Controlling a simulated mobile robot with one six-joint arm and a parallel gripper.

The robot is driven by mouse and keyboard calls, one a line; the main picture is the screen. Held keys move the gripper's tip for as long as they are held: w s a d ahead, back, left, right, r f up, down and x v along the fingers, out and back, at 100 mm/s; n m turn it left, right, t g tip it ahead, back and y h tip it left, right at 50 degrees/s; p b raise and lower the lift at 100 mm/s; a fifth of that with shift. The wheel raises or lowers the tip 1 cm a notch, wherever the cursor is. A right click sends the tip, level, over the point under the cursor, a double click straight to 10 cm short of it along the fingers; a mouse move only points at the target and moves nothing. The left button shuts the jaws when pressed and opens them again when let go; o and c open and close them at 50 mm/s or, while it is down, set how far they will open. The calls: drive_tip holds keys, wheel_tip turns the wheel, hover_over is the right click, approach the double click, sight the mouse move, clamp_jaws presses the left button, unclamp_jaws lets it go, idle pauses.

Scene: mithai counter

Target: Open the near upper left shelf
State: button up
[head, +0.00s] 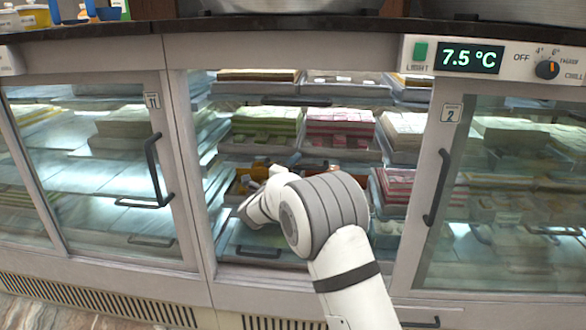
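A glass-fronted sweet counter fills the view. Its middle bay (200,100) shows stacked shelves with trays, between two framed glass doors. A dark bar handle (297,100) runs along the upper shelf in this bay, and another dark handle (258,252) is on a low shelf. I cannot tell which shelf is the near upper left one. My white and grey arm reaches up from the bottom right in front of the middle bay. My gripper (258,172) is at its far end, small and dark, near the middle shelf; its fingers are too unclear to tell whether they are open.
The left glass door (90,180) has a black handle (155,170) and looks shut. The right door, labelled 2, has a black handle (437,190). A control panel (495,60) reads 7.5 °C. A dark countertop (300,24) edges the top.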

drive_tip(key=shift+c, duration=0.6)
clamp_jaws()
